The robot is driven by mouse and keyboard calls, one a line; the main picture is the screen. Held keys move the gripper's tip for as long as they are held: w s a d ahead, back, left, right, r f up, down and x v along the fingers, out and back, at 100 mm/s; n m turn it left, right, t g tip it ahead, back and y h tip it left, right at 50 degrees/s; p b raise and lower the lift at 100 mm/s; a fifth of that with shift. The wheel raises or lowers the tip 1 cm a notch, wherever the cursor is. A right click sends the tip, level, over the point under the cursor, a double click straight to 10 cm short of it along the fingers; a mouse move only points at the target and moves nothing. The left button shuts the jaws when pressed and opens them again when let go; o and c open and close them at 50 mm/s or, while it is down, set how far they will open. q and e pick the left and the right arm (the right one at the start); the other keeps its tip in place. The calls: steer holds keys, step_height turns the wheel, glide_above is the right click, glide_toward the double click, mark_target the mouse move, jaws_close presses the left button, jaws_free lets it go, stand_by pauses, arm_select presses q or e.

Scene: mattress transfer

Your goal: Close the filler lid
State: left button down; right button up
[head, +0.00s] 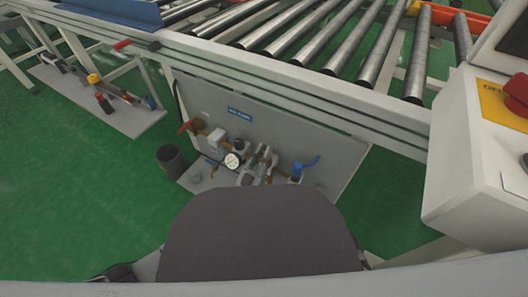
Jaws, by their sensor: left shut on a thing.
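The pump unit (311,174) stands low under the roller conveyor, with a grey panel and a small blue label. Its front carries a round white gauge (233,160), a red handle (187,126) and a blue handle (308,162). My left gripper (260,162) seems to be the small grey pronged shape among the fittings, right of the gauge. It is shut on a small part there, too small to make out. I cannot pick out the filler lid with certainty. My right gripper is not in view.
The roller conveyor (290,82) crosses above the unit. A dark cylindrical bin (171,160) stands left of it. A grey board with tools (105,104) lies at the far left. A white control box (458,150) stands at the right. Green floor is free at the left.

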arm_select(q)
steer(key=c, duration=1.4)
jaws_free()
steer(key=shift+f, duration=0.4)
steer(key=shift+r, duration=0.1)
steer(key=shift+r, duration=0.1)
steer(key=shift+v, duration=6)
